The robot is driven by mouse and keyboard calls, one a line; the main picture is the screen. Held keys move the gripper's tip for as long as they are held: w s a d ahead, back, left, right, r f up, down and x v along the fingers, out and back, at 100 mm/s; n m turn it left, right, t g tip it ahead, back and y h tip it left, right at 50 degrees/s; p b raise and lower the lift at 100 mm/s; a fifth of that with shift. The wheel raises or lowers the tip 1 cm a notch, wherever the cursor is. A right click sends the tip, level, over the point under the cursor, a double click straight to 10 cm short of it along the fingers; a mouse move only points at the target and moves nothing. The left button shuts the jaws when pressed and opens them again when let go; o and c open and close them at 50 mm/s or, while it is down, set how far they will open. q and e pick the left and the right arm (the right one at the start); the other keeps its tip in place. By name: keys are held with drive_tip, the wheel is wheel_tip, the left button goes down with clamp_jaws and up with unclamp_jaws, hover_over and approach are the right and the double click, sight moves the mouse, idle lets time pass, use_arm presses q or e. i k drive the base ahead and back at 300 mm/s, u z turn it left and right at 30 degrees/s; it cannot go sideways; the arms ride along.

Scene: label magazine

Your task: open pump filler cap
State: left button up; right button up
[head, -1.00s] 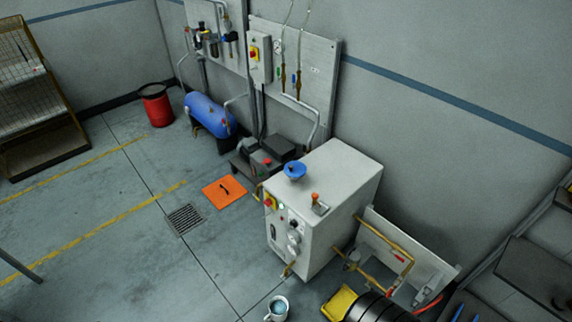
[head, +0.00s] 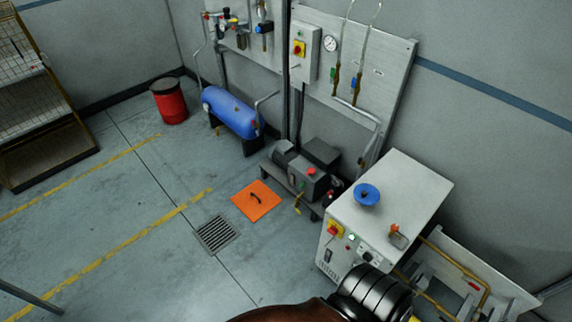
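A dark grey pump (head: 308,184) stands low on the floor against the wall, left of a white cabinet. A small red cap (head: 311,171) sits on top of it and looks closed. I cannot tell for sure that this is the filler cap. The white cabinet (head: 392,195) carries a blue funnel-shaped piece (head: 367,195) and a small orange-topped fitting (head: 396,234) on its top. A brown and black ringed part at the bottom edge appears to be my arm. Neither gripper shows.
An orange floor plate (head: 256,200) and a drain grate (head: 216,235) lie in front of the pump. A blue tank (head: 231,112) and a red drum (head: 169,101) stand further left.

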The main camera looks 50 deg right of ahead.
sight(310, 170)
drive_tip(key=i, duration=1.7)
drive_tip(key=z, duration=1.05)
drive_tip(key=i, duration=1.05)
drive_tip(key=z, duration=1.6)
